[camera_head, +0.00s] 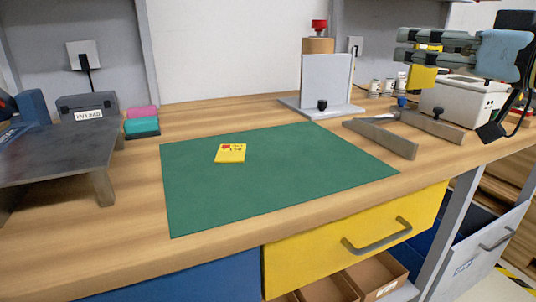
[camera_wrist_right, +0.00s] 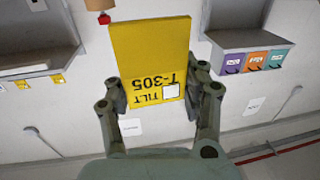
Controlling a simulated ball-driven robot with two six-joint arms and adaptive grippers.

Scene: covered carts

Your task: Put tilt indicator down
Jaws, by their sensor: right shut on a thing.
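The tilt indicator (camera_wrist_right: 150,48) is a flat yellow plate with black print reading "TILT T-305", upside down in the right wrist view, and a small white square. My right gripper (camera_wrist_right: 157,84) is shut on it, with a finger at each side edge. In the head view my right gripper (camera_head: 408,44) is at the upper right, raised above the bench, and the yellow plate (camera_head: 422,77) shows below and between its fingers. My left gripper is not in view.
A green mat (camera_head: 270,190) lies on the wooden bench, mostly bare, with a small yellow item (camera_head: 230,154) on it. A grey raised plate (camera_head: 60,150) is left.

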